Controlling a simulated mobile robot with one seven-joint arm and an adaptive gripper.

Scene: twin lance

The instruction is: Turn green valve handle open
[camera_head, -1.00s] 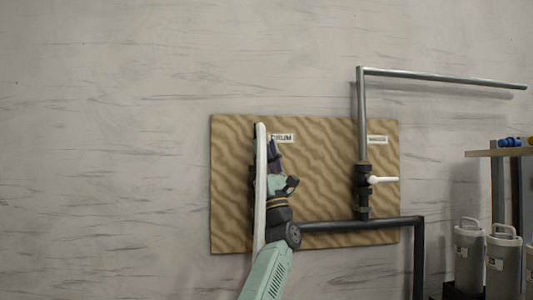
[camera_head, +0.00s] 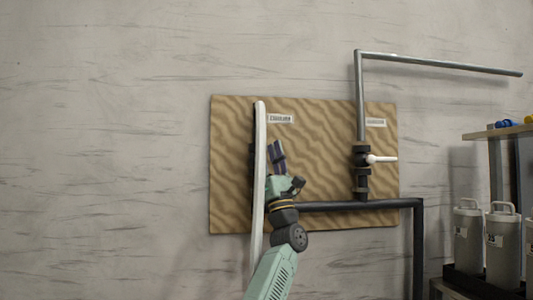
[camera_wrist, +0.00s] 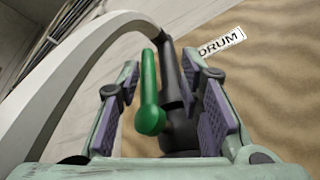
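The green valve handle (camera_wrist: 149,96) shows in the wrist view, its rounded knob end toward me. It belongs to a dark valve on a black pipe (camera_wrist: 172,80). My gripper (camera_wrist: 168,95) is open, with one purple-padded finger on each side of the handle and pipe. I see a gap between the handle and the left finger; contact is not evident. In the head view my gripper (camera_head: 278,150) is in front of the brown board, right of a white upright pipe (camera_head: 259,165). The green handle cannot be made out there.
The board (camera_head: 320,150) also bears a second valve with a white handle (camera_head: 383,159) on a grey pipe. A dark horizontal pipe (camera_head: 340,206) runs below. The white pipe curves close by my gripper's left side (camera_wrist: 60,75). Grey canisters (camera_head: 500,240) stand at right. The left wall is clear.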

